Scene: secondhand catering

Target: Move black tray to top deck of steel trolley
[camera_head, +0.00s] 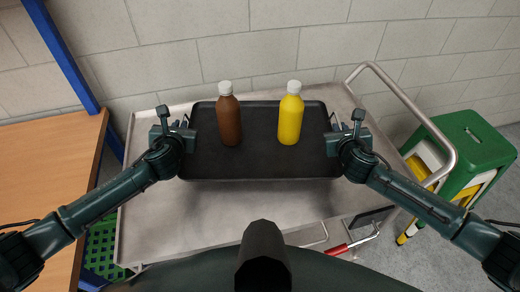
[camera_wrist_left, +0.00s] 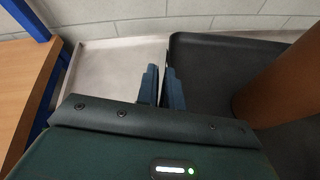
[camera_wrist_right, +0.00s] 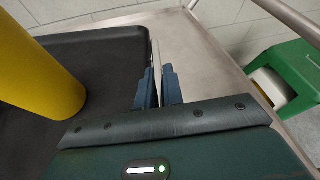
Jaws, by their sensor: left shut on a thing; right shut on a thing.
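The black tray (camera_head: 260,165) is over the top deck of the steel trolley (camera_head: 225,218) in the head view. I cannot tell whether it touches the deck. A brown bottle (camera_head: 229,120) and a yellow bottle (camera_head: 291,118), both white-capped, stand upright on it. My left gripper (camera_head: 185,132) is shut on the tray's left rim. The rim also shows in the left wrist view (camera_wrist_left: 215,80). My right gripper (camera_head: 335,132) is shut on the tray's right rim, which also shows in the right wrist view (camera_wrist_right: 105,50).
A wooden table (camera_head: 45,180) with a blue upright (camera_head: 65,55) stands at the left. The trolley's handle (camera_head: 420,110) rises at the right, near a green stool (camera_head: 468,145). A block wall is behind. The deck in front of the tray is bare.

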